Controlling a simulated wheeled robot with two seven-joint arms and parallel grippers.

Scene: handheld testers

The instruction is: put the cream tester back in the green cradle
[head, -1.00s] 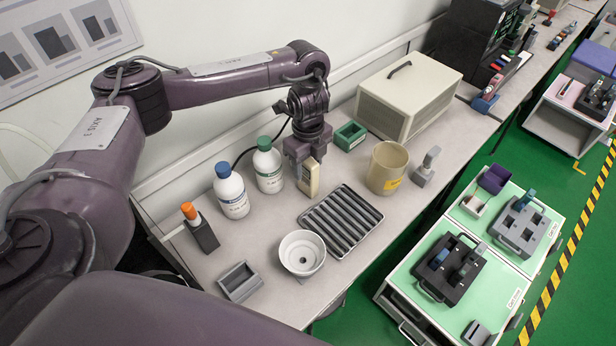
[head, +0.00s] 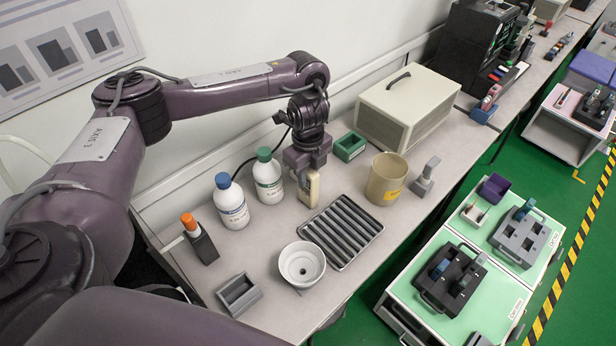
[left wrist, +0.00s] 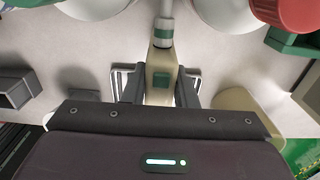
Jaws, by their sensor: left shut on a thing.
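The cream tester (head: 309,189) hangs below my left gripper (head: 307,170), between the white bottles and the ribbed tray in the head view. In the left wrist view the cream tester (left wrist: 160,72) sits between the two dark fingers of the left gripper (left wrist: 160,90), which is shut on it. A small green square shows on its face. I cannot tell whether its lower end touches the bench. The green cradle (head: 349,146) stands to the right of the gripper, nearer the wall, beside the beige case; its pocket looks empty. My right gripper is not in view.
Two white bottles (head: 231,203) (head: 268,178) stand left of the gripper. The ribbed tray (head: 341,231), beige mug (head: 386,179) and white pot (head: 302,264) are nearer the front. The beige case (head: 408,108) stands right of the cradle. A grey cradle (head: 239,294) sits front left.

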